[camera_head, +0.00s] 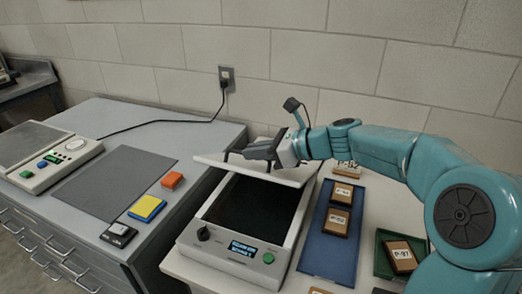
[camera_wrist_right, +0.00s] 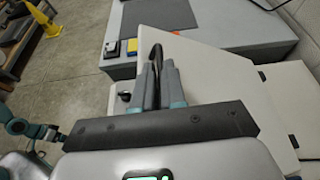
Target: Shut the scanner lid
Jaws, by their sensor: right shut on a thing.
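The scanner (camera_head: 223,257) is a pale box with a dark bed (camera_head: 243,212), a knob, a lit display and a green button. Its white lid (camera_head: 290,177) is raised at the back, tilted over the bed, which shows uncovered. My right gripper (camera_head: 262,150) is at the lid, its fingers shut on the dark lid handle (camera_wrist_right: 155,58); the lid (camera_wrist_right: 215,75) also fills much of the right wrist view. A teal part that looks like my left arm (camera_wrist_right: 18,126) shows at the left of that view; its jaws are too small to read.
A blue tray (camera_head: 325,253) with labelled blocks lies right of the scanner, and a green tray (camera_head: 383,242) holds another block. Left, a grey cabinet top bears a dark mat (camera_head: 115,180), a yellow block (camera_head: 147,208), an orange block (camera_head: 172,180) and a scale (camera_head: 60,160).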

